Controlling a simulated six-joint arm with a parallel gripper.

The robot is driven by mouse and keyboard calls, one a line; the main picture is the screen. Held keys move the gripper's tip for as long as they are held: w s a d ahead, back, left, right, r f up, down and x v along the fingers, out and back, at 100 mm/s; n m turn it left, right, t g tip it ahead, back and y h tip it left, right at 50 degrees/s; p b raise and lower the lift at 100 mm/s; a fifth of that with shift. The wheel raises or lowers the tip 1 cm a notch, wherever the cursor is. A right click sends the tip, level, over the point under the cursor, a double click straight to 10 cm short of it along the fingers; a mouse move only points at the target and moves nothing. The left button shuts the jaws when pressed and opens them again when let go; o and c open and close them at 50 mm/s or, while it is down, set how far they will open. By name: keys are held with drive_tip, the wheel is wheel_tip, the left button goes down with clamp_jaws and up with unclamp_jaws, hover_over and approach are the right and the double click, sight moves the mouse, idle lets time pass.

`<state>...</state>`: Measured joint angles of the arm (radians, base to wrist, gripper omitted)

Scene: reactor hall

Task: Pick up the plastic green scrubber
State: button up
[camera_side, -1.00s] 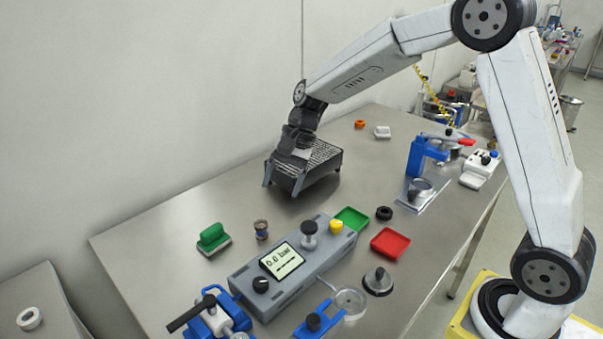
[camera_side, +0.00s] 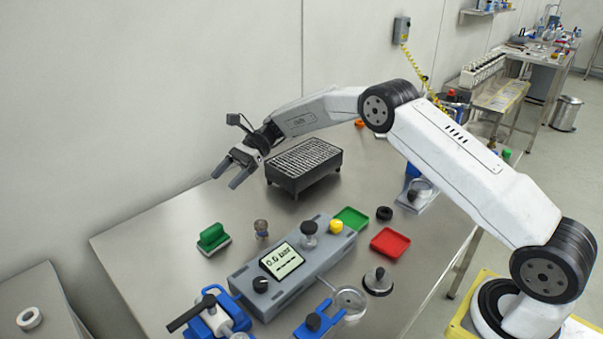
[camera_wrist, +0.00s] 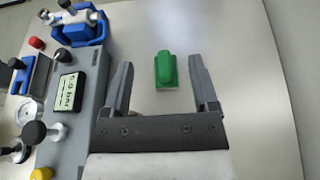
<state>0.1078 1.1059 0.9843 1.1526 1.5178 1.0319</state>
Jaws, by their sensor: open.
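The green scrubber (camera_side: 212,237) has a green handle on a green block with a pale underside. It stands on the steel table at the left in the side view. In the wrist view the scrubber (camera_wrist: 166,70) lies ahead of my gripper, between the lines of the two fingers. My gripper (camera_side: 226,177) is open and empty, above the table and behind the scrubber, well apart from it. Its two fingers (camera_wrist: 160,78) show spread apart in the wrist view.
A grey device with a display (camera_side: 290,262) stands right of the scrubber, with a small brown-topped jar (camera_side: 261,229) between. A dark ribbed box (camera_side: 305,165) stands right of my gripper. Green (camera_side: 351,219) and red (camera_side: 390,243) trays lie farther right. Table around the scrubber's left is clear.

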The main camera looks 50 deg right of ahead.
approach(202, 243)
drive_tip(key=shift+x, duration=0.8)
drive_tip(key=shift+a, duration=0.1)
drive_tip(key=shift+x, duration=2.55)
drive_tip(key=shift+s, duration=0.1)
clamp_jaws()
